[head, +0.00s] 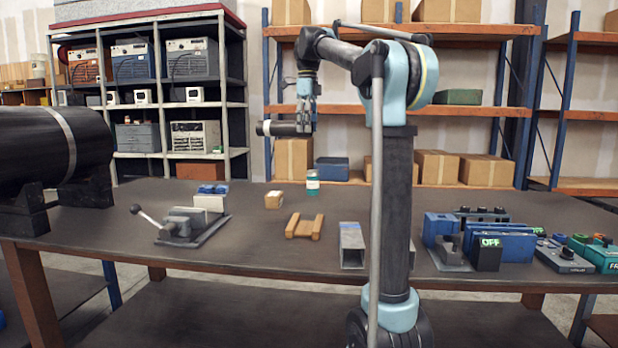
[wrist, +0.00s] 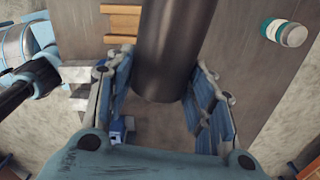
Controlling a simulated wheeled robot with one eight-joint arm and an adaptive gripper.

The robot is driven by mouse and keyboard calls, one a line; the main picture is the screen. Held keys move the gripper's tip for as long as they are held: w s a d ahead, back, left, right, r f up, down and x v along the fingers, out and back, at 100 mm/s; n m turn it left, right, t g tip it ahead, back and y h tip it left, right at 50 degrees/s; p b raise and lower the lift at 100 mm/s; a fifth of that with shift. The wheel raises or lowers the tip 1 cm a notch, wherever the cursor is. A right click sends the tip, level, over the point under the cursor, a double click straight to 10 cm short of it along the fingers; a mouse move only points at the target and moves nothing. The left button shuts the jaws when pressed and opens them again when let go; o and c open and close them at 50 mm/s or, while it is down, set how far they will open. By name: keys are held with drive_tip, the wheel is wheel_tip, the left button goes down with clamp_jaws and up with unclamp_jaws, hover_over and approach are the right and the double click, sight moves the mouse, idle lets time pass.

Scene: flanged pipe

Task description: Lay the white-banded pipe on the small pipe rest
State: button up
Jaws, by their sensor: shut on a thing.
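The white-banded pipe (head: 284,128) is dark, with a white band near its left end. My gripper (head: 305,118) is shut on it near its right end and holds it level, well above the table. In the wrist view the pipe (wrist: 176,45) lies between the fingers of my gripper (wrist: 164,85); its band is not visible there. The small pipe rest (head: 304,226) is a low wooden cradle on the table, below the pipe and empty. In the wrist view the rest (wrist: 122,22) shows left of the pipe.
The table (head: 270,255) holds a vise (head: 190,226), a small box (head: 274,200), a teal-labelled jar (head: 313,184) and a grey metal channel (head: 352,245). A large banded pipe (head: 40,150) lies on black supports at left. Blue equipment (head: 505,245) stands at right.

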drive_tip(key=shift+s+d+f+n, duration=0.1)
drive_tip(key=shift+f+n, duration=3.25)
drive_tip(key=shift+f, duration=1.5)
drive_tip(key=shift+s+d+f+n, duration=0.1)
drive_tip(key=shift+d+f+n, duration=0.05)
drive_tip(key=shift+f+n, duration=3.95)
drive_tip(key=shift+d+f+n, duration=0.1)
drive_tip(key=shift+f+n, duration=2.45)
drive_tip(key=shift+f, duration=3.1)
drive_tip(key=o, duration=2.3)
wheel_tip(320, 180, up, 12)
